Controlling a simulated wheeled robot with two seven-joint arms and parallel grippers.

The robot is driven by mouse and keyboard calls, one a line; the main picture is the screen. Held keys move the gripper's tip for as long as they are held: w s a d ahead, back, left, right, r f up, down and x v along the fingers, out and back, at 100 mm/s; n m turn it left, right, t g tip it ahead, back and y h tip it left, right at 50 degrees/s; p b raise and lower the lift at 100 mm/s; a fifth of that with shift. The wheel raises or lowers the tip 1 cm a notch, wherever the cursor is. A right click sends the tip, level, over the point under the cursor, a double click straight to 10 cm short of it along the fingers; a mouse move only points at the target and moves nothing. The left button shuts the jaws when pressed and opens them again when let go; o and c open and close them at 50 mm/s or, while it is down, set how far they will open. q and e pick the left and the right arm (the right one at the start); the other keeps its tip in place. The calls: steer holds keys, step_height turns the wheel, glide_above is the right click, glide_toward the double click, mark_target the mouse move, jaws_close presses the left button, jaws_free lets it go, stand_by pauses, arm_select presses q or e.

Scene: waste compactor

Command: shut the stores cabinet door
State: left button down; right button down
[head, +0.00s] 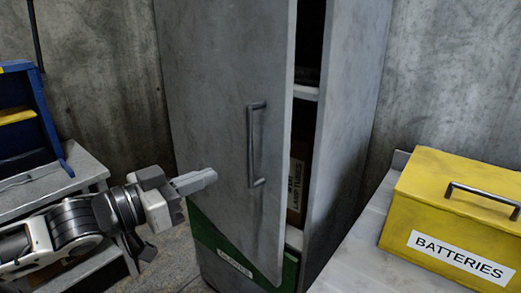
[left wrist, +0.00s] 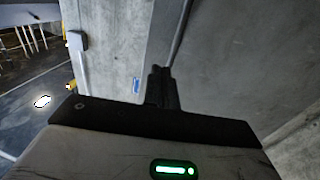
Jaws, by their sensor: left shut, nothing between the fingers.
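The stores cabinet door (head: 215,85) is a tall grey panel in the middle of the head view. It stands ajar, with a dark gap along its right edge. A vertical bar handle (head: 251,145) is on its right part. The grey cabinet side (head: 350,110) shows to the right of the gap. My left gripper (head: 213,176) is shut and empty, in front of the door's lower left part, left of the handle. I cannot tell whether it touches the door. Its fingers also show in the left wrist view (left wrist: 160,75). My right gripper is not in view.
Inside the gap are shelves and a brown labelled box (head: 297,185). A yellow batteries box (head: 440,210) stands on a grey bench at right. A blue object (head: 25,120) is on a grey table at left.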

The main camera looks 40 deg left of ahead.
arm_select(q)
steer(key=b, duration=0.3)
glide_toward(272, 150)
steer(key=x, duration=0.3)
steer(key=shift+x, duration=1.45)
steer(key=shift+w+d, duration=0.15)
steer(key=shift+w, duration=0.25)
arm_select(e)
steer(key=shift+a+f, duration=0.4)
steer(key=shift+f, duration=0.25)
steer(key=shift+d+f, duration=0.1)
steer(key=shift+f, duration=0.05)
